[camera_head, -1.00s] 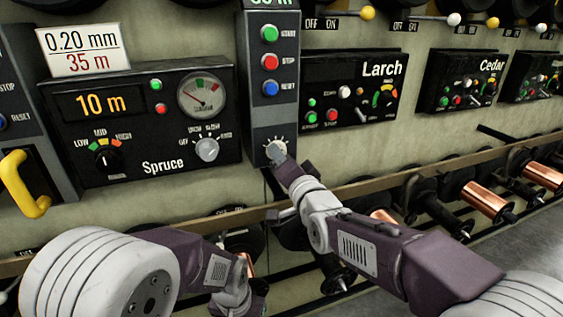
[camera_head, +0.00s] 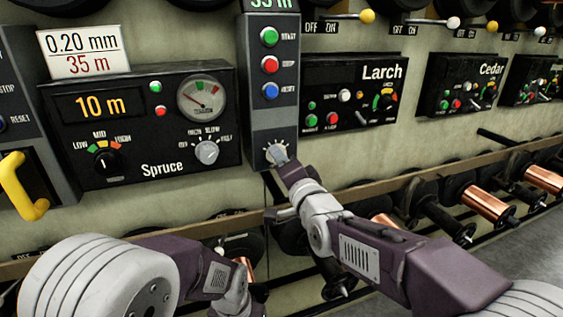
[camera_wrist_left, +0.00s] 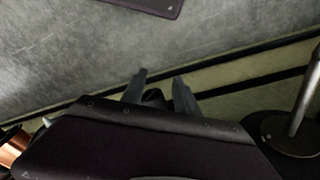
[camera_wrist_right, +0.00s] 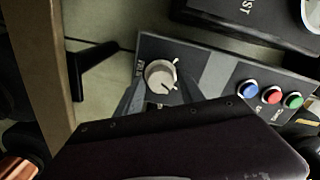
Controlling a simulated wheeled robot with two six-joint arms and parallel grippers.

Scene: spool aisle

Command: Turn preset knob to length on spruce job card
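The spruce job card (camera_head: 83,52) is white and reads 0.20 mm and, in red, 35 m. The preset knob (camera_head: 277,153) is pale and sits low on the grey upright panel right of the Spruce box. The panel's display (camera_head: 270,4) is cut by the top edge and appears to read 35 m. My right gripper (camera_head: 287,166) is just below the knob. In the right wrist view the knob (camera_wrist_right: 161,76) shows beyond my spread, empty fingers (camera_wrist_right: 160,98). My left gripper (camera_wrist_left: 158,88) is open and empty, low and away from the panel.
Green, red and blue buttons (camera_head: 270,64) line the panel above the knob. The Spruce box (camera_head: 140,125) shows 10 m and has its own knobs. The Larch box (camera_head: 350,90) stands to the right. A rail and copper spools (camera_head: 486,202) run below.

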